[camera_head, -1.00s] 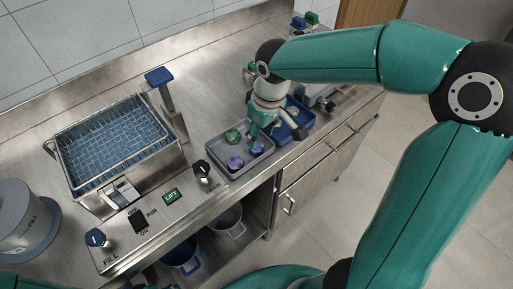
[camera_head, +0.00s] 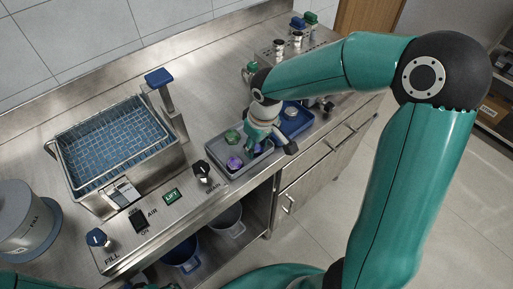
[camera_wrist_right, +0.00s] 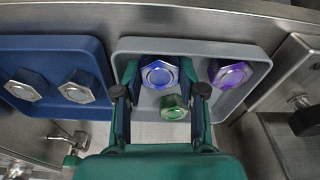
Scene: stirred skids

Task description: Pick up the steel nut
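Two steel nuts sit in the blue tray; in the right wrist view one is at far left (camera_wrist_right: 25,85) and the other right of it (camera_wrist_right: 77,87). One steel nut (camera_head: 291,111) shows in the head view. My right gripper (camera_wrist_right: 160,78) is open over the grey tray, its fingers either side of a blue-violet nut (camera_wrist_right: 159,73). I cannot tell if they touch it. A green nut (camera_wrist_right: 173,107) lies below that one, and a purple nut (camera_wrist_right: 228,73) lies right of it. My left gripper is not in view.
The blue tray (camera_wrist_right: 55,114) and grey tray (camera_wrist_right: 262,58) lie side by side on the steel bench. A basket-like tank (camera_head: 181,150) and a blue-topped post (camera_head: 159,77) stand left of them. Knobs (camera_head: 202,170) line the front edge.

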